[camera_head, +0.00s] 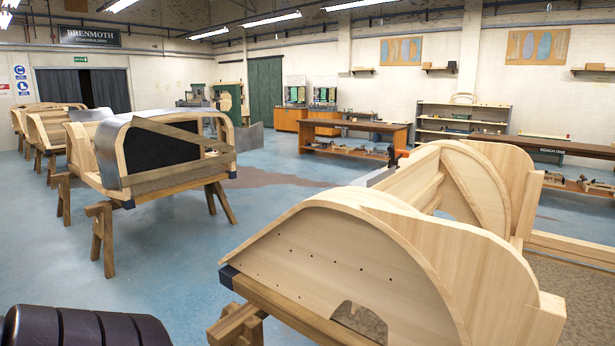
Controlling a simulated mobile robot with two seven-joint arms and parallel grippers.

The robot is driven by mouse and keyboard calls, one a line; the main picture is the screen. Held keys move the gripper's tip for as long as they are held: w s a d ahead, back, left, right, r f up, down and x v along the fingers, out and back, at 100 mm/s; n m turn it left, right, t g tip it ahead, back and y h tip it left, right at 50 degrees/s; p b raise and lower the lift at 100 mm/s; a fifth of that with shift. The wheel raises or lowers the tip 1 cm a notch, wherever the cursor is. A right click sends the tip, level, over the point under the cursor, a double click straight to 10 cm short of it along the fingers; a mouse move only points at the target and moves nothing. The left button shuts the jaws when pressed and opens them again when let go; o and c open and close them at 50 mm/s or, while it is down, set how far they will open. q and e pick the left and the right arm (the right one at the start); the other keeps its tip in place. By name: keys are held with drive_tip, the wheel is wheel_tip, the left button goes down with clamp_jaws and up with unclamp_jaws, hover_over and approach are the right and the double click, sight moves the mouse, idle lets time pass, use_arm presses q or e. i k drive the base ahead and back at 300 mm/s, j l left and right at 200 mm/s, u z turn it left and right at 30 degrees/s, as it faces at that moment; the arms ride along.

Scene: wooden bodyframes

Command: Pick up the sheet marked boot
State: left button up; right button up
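No sheet with a readable "boot" mark shows in the head view. Grey metal panelling (111,157) covers the edge of the wooden bodyframe on trestles at the left. A flat grey sheet (249,137) shows just behind that frame, and I cannot tell what it rests on. Another grey piece (381,174) shows behind the near wooden bodyframe (330,250) and is mostly hidden. No marking can be read on any of them. Neither of my grippers is in view.
The near bodyframe on trestles fills the right foreground. More bodyframes (50,125) stand at the far left. A wooden workbench (375,128) and an open shelf unit (462,117) stand at the back. The blue floor (180,270) between the left and near frames is clear.

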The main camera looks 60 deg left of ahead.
sight(373, 174)
drive_tip(key=u, duration=1.4)
